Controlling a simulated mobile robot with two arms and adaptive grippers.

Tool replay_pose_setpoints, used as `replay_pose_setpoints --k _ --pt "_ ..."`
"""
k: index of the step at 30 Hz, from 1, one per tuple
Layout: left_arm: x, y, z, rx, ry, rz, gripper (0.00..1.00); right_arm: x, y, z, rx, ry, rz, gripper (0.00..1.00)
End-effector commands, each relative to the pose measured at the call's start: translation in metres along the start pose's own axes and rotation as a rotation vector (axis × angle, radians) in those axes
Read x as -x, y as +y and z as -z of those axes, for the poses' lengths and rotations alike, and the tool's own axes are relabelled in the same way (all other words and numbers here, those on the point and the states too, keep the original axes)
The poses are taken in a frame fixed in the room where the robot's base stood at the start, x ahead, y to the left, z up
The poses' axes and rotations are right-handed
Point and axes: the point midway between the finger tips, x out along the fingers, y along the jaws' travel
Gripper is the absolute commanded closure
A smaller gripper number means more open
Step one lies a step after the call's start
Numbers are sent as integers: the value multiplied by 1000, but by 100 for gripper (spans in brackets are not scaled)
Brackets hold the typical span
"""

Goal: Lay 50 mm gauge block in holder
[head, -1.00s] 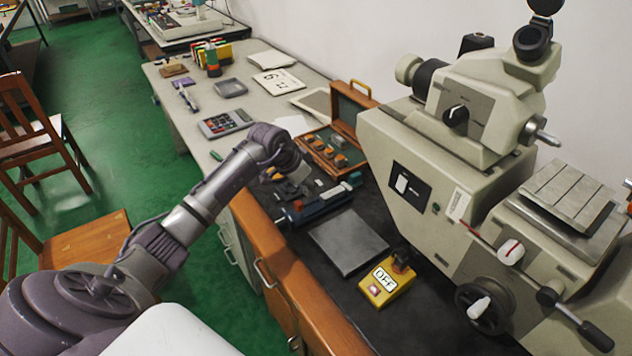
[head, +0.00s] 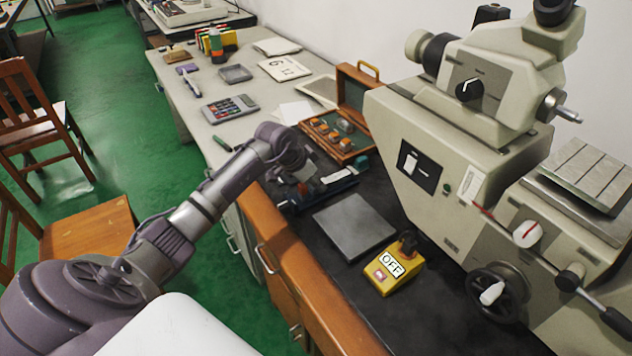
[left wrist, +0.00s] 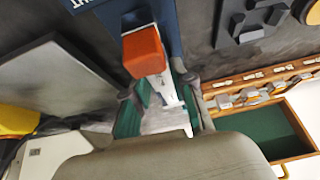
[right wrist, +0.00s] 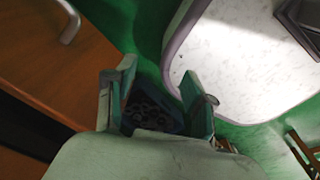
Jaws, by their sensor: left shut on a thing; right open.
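My left gripper (left wrist: 158,108) is shut on a shiny metal block (left wrist: 165,118), which I take for the gauge block; an orange piece (left wrist: 145,52) stands just beyond it in the left wrist view. I cannot tell if the two touch. The dark blue holder (left wrist: 182,30) lies beneath and beyond them. In the head view the left gripper (head: 292,178) is low at the holder (head: 330,186), and the block is hard to make out. My right gripper (right wrist: 157,100) is open and empty, away from the bench top; it does not show in the head view.
An open wooden case (head: 362,152) with orange-marked pieces stands behind the holder. A grey plate (head: 353,227) and yellow OFF switch box (head: 394,268) lie nearer. A large measuring machine (head: 440,150) fills the right. Wooden cabinet (right wrist: 60,100) is beside my right gripper.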

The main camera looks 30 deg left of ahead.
Motion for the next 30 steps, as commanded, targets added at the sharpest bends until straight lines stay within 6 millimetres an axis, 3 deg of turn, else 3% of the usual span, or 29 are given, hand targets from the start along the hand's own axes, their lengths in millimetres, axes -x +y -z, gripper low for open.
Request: replay_pose_setpoints --k 30 --pt "1 0 0 0 1 0 100 8 -4 3 1 3 6 46"
